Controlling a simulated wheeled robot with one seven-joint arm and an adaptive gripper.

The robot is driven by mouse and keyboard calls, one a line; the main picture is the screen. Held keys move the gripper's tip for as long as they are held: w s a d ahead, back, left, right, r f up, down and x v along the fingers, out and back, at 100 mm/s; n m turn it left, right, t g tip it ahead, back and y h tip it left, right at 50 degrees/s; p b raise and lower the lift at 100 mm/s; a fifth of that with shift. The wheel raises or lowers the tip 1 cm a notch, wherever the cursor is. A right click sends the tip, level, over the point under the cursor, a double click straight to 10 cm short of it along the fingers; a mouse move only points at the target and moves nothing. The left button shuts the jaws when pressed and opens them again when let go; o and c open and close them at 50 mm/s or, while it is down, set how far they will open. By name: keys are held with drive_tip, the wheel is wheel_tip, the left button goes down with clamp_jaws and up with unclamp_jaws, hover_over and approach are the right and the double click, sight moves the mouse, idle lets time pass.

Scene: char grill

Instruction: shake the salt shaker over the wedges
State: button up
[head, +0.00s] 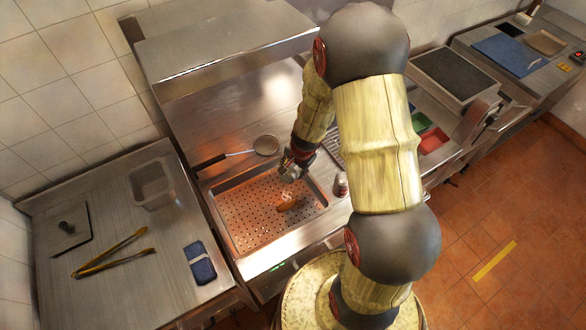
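Brown-orange wedges (289,204) lie in a small heap on the perforated metal tray (240,218) of the fry station. My gripper (287,172) is above the tray's far right part, a little beyond the wedges in the picture. It is small and seen from behind and above, so I cannot tell whether its fingers are open or shut, or whether they hold anything. A small pale and dark red container (341,184), possibly the salt shaker, stands at the tray's right edge, partly beside my arm. It appears apart from my gripper.
A round strainer (265,145) lies behind the tray. My arm hides part of the right side.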

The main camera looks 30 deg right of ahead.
drive_tip(key=h+p, duration=0.1)
drive_tip(key=t+h+p, duration=0.1)
drive_tip(key=shift+s+a+h+p, duration=0.1)
drive_tip(key=shift+a+h+p, duration=0.05)
drive_tip(key=shift+h+p, duration=0.15)
drive_tip(key=f+n+t+h+b, duration=0.1)
drive_tip(key=h+b, duration=0.1)
drive_tip(key=shift+a+f+t+h, duration=0.1)
drive_tip(key=shift+f+t+h, duration=0.05)
drive_tip(key=shift+t+h, duration=0.25)
drive_tip(key=t+h+b, duration=0.1)
drive_tip(key=h+b, duration=0.1)
drive_tip(key=shift+f+b, duration=0.15)
drive_tip(key=shift+b, duration=0.25)
drive_tip(key=shift+r+t+h+b, duration=0.2)
drive_tip(key=shift+t+h+b, duration=0.1)
drive_tip(key=shift+h+b, duration=0.15)
drive_tip(key=shift+r, duration=0.1)
